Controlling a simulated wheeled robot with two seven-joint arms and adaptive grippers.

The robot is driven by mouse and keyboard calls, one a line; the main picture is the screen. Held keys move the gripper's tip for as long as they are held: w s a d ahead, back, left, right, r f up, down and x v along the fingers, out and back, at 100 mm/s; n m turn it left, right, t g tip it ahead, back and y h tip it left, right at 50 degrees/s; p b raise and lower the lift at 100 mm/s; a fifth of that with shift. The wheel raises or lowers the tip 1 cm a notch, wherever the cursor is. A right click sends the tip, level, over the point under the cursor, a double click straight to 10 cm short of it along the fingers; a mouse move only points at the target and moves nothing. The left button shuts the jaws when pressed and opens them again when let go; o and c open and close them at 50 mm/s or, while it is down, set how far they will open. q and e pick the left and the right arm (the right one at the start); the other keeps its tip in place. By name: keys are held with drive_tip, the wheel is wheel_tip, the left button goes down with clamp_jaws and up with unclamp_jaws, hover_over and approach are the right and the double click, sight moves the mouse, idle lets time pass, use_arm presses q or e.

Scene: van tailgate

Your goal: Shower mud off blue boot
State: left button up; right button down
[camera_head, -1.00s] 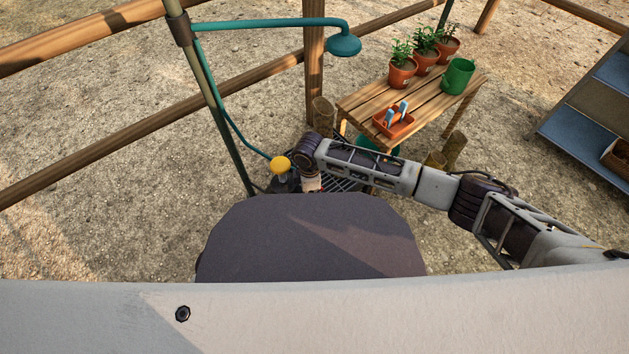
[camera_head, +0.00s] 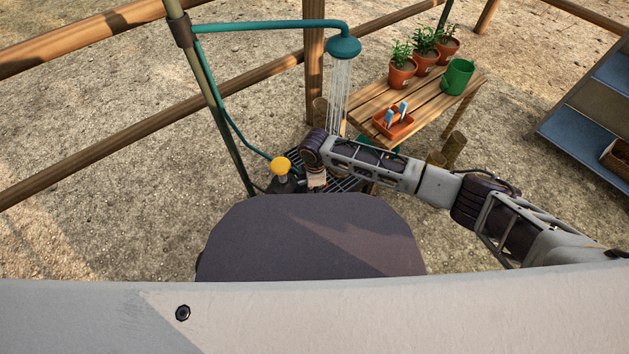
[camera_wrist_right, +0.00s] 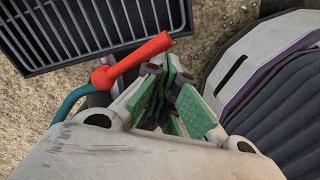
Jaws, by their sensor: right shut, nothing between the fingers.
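Water falls in thin streams from the teal shower head (camera_head: 343,47), hung on a teal pipe. A dark grate (camera_head: 350,184) lies below, partly hidden by my right arm; it also shows in the right wrist view (camera_wrist_right: 60,68). My right gripper (camera_wrist_right: 172,88) has green finger pads and is shut and empty, close beside a red lever (camera_wrist_right: 140,60). I cannot tell whether it touches the lever. In the head view the gripper (camera_head: 316,181) is small and partly hidden, low by the grate. I see no blue boot. My left gripper is out of view.
A yellow knob (camera_head: 281,165) stands left of my right gripper. A slatted wooden table (camera_head: 365,104) at the right holds potted plants (camera_head: 424,60), a green can (camera_head: 458,76) and an orange tray (camera_head: 393,126). A wooden fence (camera_head: 110,150) runs behind. Blue shelving (camera_head: 585,127) stands far right.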

drive_tip(key=shift+w+d, duration=0.6)
drive_tip(key=shift+w, duration=0.05)
wheel_tip(320, 180, up, 5)
drive_tip(key=p, duration=0.6)
drive_tip(key=shift+s+a+f, duration=0.15)
drive_tip(key=shift+f, duration=0.05)
idle(0.6)
drive_tip(key=w+d, duration=0.3)
drive_tip(key=w, duration=0.3)
drive_tip(key=shift+d, duration=0.4)
drive_tip(key=shift+f+b, duration=0.15)
drive_tip(key=shift+b, duration=0.15)
